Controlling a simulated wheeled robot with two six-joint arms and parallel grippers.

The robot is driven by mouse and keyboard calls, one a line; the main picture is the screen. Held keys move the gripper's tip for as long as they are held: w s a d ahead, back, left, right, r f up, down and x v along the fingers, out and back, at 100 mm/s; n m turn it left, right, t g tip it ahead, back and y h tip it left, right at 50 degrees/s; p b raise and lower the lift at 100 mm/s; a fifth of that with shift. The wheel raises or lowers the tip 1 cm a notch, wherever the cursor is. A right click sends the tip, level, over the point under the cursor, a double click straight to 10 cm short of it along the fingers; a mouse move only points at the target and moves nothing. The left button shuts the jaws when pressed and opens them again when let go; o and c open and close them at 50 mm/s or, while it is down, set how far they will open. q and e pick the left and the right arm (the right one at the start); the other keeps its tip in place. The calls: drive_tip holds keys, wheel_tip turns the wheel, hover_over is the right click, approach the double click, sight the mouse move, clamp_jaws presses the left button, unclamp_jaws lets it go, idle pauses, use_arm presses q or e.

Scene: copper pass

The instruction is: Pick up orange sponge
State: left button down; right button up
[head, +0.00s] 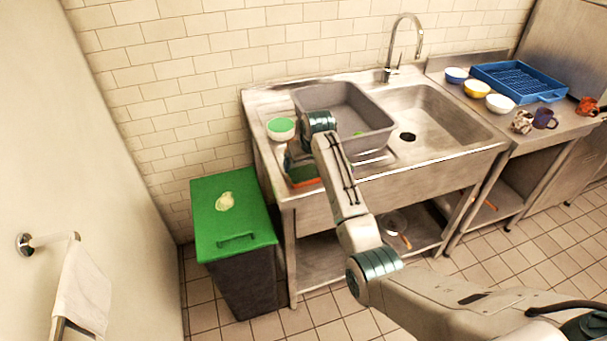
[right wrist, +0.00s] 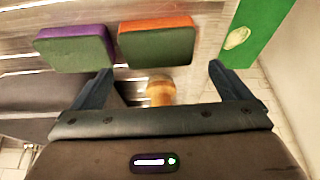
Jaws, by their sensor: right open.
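The orange sponge (head: 305,182) with a green face lies at the front left of the sink's drainboard, partly hidden by my right gripper (head: 298,160). In the right wrist view, the orange sponge (right wrist: 157,44) lies just beyond the fingertips, roughly between their lines. A purple sponge (right wrist: 74,48) with a green face lies to its left, apart from it. My right gripper (right wrist: 160,70) is open, with nothing between its fingers touching both. My left gripper is not in view.
A grey basin (head: 371,139) and a green-topped bowl (head: 281,129) stand near the right gripper. A bin with a green lid (head: 235,220) stands left of the sink. A wooden-looking round thing (right wrist: 160,90) shows below the orange sponge. A blue rack (head: 515,80) stands far right.

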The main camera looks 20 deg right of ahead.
sight(304, 173)
drive_tip(key=shift+w+f+p, duration=0.1)
drive_tip(key=shift+f+p, duration=0.25)
drive_tip(key=p+x, duration=0.1)
drive_tip(key=x, duration=0.2)
drive_tip(key=shift+d+f, duration=0.1)
drive_tip(key=shift+f, duration=0.65)
drive_tip(key=c, duration=0.7)
